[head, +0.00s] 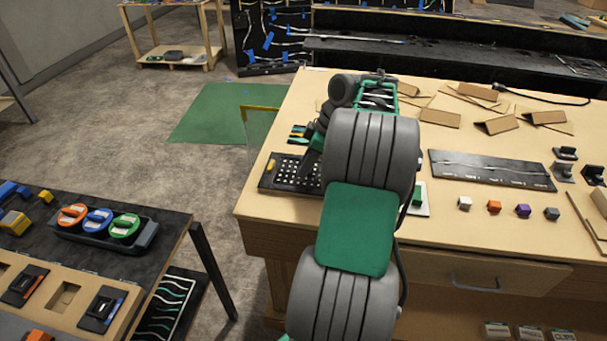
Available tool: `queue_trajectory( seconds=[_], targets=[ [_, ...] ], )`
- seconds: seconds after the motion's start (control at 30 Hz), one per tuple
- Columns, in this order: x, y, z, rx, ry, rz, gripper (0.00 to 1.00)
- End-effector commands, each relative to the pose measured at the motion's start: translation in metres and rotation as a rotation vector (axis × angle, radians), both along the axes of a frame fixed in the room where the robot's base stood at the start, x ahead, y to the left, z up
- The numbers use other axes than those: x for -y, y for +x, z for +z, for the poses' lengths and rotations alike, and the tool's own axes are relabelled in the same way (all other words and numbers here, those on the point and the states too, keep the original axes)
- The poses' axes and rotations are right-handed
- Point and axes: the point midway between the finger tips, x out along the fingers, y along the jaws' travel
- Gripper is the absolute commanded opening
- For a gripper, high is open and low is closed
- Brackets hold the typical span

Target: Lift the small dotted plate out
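A black plate with white dots (284,173) lies near the left edge of the wooden table in the head view. It has a small yellow-orange piece at its left end. My gripper (309,168) points down at the plate's right part, and my arm partly covers that side. The fingertips are dark and small against the black plate. I cannot tell whether they are open or shut, or whether they touch the plate.
A black panel with a pale strip (490,170) and several small coloured cubes (494,206) lie to the right. Bent cardboard pieces (497,125) lie at the back. A black-topped table (176,226) with a tray of coloured rings (98,219) stands at lower left, across a floor gap.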

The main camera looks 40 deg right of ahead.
Motion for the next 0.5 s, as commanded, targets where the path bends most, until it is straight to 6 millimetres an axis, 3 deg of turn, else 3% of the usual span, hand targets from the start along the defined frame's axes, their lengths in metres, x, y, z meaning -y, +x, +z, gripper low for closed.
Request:
queue_trajectory(
  seconds=[0.27, 0.5],
  targets=[
    [0.0002, 0.0006, -0.0047, 0.000, -0.001, -0.004, 0.39],
    [0.0002, 0.0004, -0.0045, 0.000, -0.002, -0.005, 0.20]
  ],
)
